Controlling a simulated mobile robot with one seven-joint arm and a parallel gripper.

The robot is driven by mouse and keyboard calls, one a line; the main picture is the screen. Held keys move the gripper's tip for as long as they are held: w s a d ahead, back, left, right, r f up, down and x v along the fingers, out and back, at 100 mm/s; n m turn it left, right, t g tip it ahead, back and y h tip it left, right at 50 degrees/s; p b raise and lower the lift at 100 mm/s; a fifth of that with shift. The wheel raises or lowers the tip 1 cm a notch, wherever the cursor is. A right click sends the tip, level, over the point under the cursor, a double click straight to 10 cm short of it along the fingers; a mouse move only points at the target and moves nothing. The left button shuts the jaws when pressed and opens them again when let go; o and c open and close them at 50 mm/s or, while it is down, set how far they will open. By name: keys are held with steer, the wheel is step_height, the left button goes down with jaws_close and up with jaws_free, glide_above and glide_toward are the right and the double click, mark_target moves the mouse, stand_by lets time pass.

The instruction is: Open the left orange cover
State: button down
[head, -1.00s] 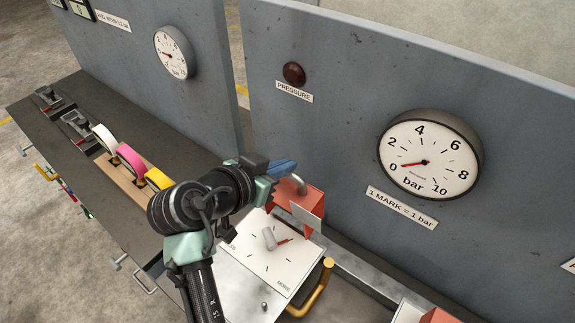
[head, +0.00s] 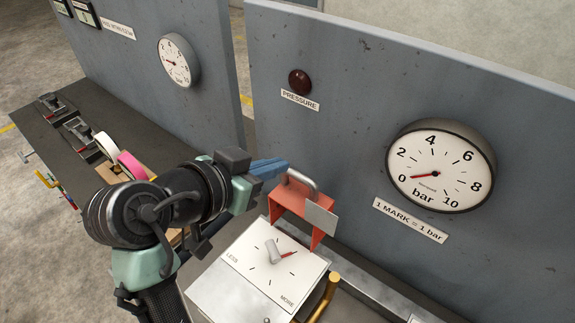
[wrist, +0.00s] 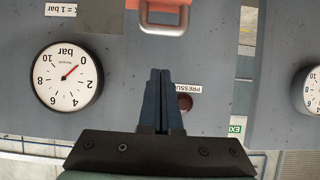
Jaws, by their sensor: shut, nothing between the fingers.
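The left orange cover (head: 300,204) stands raised at the back edge of a white dial plate (head: 245,268), clear of the dial knob (head: 271,251). It has a grey bar handle (head: 301,180) on top and a blank pale tag on its face. My gripper (head: 284,167) is shut and empty, its blue fingers just left of and beside the handle. In the wrist view, which is upside down, the shut fingertips (wrist: 164,72) are apart from the handle (wrist: 163,27). The cover's orange edge (wrist: 165,5) is cut off at the top.
A grey panel stands close behind, with a pressure gauge (head: 440,170) and a dark red lamp (head: 299,82). A yellow bent bar (head: 326,296) is right of the dial plate. Tape rolls (head: 130,165) and clamps (head: 75,130) lie on the left bench.

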steer(key=shift+s+a+r, duration=0.2)
steer(key=shift+s+a, duration=0.05)
steer(key=shift+s, duration=0.05)
